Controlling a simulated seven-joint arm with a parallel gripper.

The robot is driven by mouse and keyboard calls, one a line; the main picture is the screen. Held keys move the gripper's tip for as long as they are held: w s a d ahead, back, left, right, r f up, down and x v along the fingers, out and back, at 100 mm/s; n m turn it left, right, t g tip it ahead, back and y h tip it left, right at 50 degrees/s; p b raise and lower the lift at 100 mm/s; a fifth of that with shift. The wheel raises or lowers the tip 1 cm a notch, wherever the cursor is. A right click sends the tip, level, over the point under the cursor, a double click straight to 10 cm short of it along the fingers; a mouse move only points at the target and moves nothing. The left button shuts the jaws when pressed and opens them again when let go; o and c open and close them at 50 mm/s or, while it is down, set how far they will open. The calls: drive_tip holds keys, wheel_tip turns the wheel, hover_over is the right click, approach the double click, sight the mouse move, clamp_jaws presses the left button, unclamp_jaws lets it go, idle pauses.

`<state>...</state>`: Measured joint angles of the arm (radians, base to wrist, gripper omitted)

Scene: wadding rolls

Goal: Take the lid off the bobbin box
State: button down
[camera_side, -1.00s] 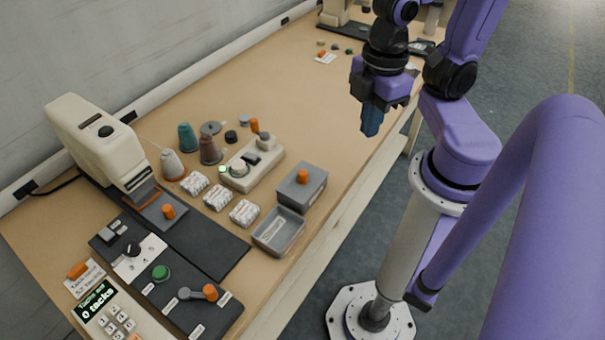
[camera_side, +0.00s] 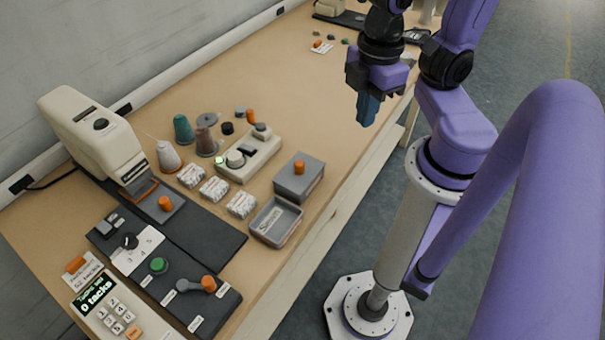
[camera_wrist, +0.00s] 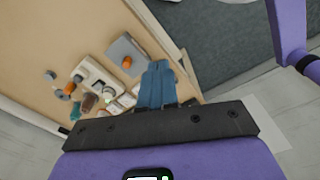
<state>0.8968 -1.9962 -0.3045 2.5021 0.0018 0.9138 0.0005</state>
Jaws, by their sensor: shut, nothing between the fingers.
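The bobbin box (camera_side: 290,190) is most likely the grey box near the bench's front edge. Its flat grey lid (camera_side: 313,167) is on, with an orange knob (camera_side: 299,167) on top. The lidded box (camera_wrist: 122,47) also shows in the wrist view, beyond my fingertips and to their left. My gripper (camera_side: 366,109) has blue fingers that point down, shut and empty. It hangs in the air, right of and apart from the box in the side view. The fingers also show in the wrist view (camera_wrist: 159,82).
An open grey tray (camera_side: 291,230) sits beside the box. Behind are white wrapped rolls (camera_side: 214,190), a beige device (camera_side: 262,160) and thread cones (camera_side: 206,142). A beige machine (camera_side: 95,135) and control panel (camera_side: 165,262) stand left. The bench's far middle (camera_side: 250,75) is clear.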

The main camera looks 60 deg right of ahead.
unclamp_jaws()
drive_tip(key=shift+w, duration=0.1)
drive_tip(key=n+h, duration=0.2)
drive_tip(key=n, duration=0.3)
approach(299, 163)
drive_tip(key=shift+w+d+f, duration=0.1)
drive_tip(key=shift+d+f, duration=0.15)
drive_tip(key=shift+f, duration=1.5)
drive_tip(key=shift+s+d+f, duration=0.1)
drive_tip(key=shift+d+f, duration=0.15)
drive_tip(key=shift+f, duration=1.45)
drive_tip(key=shift+w+d+f, duration=0.1)
drive_tip(key=shift+d+f, duration=0.15)
drive_tip(key=shift+f, duration=1.5)
